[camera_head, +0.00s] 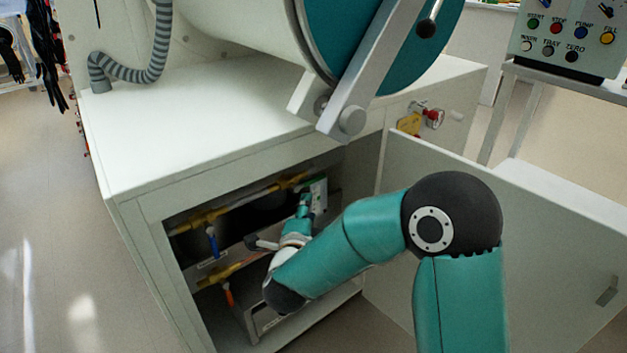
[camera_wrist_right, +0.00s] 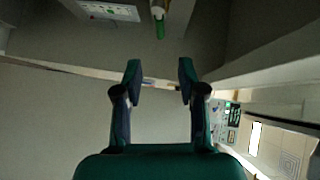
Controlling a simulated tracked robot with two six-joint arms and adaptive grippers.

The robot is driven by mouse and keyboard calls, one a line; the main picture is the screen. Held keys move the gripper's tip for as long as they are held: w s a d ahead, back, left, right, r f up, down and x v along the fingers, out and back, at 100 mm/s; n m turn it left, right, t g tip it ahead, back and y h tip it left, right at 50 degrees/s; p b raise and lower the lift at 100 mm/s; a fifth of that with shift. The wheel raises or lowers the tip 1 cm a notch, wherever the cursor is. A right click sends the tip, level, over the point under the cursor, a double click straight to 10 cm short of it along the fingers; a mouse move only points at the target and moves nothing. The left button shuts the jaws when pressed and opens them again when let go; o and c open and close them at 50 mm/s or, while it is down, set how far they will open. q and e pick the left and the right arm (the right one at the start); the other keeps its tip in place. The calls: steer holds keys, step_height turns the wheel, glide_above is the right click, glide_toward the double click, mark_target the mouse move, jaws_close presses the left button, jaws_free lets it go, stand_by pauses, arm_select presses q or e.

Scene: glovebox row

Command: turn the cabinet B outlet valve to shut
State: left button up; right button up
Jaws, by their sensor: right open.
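My right gripper (camera_head: 304,205) is inside the open lower compartment of the cabinet (camera_head: 160,130). It also shows in the right wrist view (camera_wrist_right: 158,78), with its two fingers apart and nothing between them. A green lever (camera_wrist_right: 160,27) hangs from a pale fitting beyond the fingertips, apart from them. In the head view, a blue lever (camera_head: 212,241) hangs from the upper yellow pipe, and an orange lever (camera_head: 229,295) hangs from the lower pipe. I cannot read which is the cabinet B outlet valve. My left gripper is not in view.
The opened cabinet door (camera_head: 500,225) stands right of my right arm. The compartment frame is close around the arm. A label plate (camera_wrist_right: 110,11) is at the wrist view's upper left. A button panel (camera_head: 572,38) is at the upper right.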

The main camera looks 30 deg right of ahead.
mark_target(314, 182)
steer(key=b+x, duration=0.2)
steer(key=x, duration=1.3)
steer(key=shift+f, duration=0.1)
jaws_close()
steer(key=shift+a, duration=0.2)
steer(key=shift+d, duration=0.1)
